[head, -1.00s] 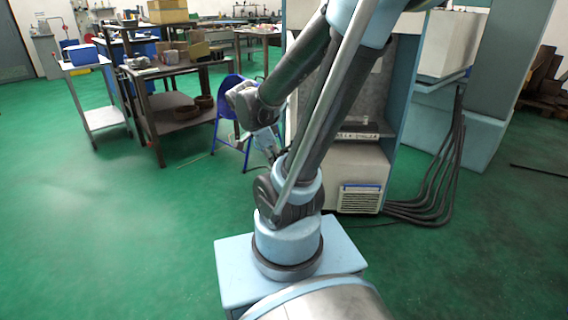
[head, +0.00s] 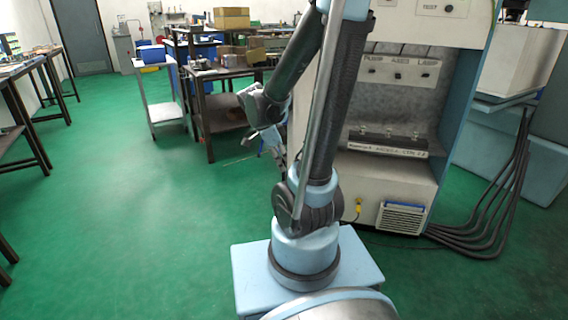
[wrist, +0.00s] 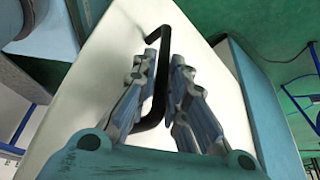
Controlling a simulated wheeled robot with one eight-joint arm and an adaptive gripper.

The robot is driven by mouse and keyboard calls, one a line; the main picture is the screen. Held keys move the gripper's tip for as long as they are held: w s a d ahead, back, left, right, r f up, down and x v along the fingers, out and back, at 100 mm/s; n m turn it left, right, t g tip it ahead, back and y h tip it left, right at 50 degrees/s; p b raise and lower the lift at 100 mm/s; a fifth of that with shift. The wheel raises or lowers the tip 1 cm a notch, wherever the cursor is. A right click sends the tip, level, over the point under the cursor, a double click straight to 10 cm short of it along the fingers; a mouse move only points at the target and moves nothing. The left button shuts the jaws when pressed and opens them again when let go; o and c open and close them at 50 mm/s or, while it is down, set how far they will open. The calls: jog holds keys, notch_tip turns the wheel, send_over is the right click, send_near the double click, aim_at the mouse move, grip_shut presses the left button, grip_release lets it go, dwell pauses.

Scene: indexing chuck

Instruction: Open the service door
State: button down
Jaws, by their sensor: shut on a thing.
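In the wrist view, a black bar handle (wrist: 155,118) stands on a pale cream panel (wrist: 110,85), which looks like the service door. My gripper (wrist: 163,65) has its two fingers on either side of the handle's long bar and is shut on it. The handle's bent ends show above and below the fingers. In the head view my gripper (head: 279,155) is small, at the left side of the cream and blue machine cabinet (head: 375,180). The door and handle cannot be made out there, as my arm covers that side.
A dark workbench (head: 205,110) with boxes and a pale blue cart (head: 162,112) stand behind, left of my arm. Thick black hoses (head: 500,195) run over the floor at the right. The green floor (head: 120,220) at the left is open. Blue tubing (wrist: 300,75) shows in the wrist view.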

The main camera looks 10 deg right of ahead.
jog(key=shift+w+d+r, duration=0.1)
jog(key=shift+w+r, duration=0.1)
jog(key=shift+w, duration=0.2)
jog(key=c, duration=1.7)
grip_release()
jog(key=shift+f, duration=0.1)
jog(key=shift+o, duration=0.2)
jog(key=shift+s, duration=0.1)
jog(key=v, duration=1.1)
jog(key=shift+r, duration=0.35)
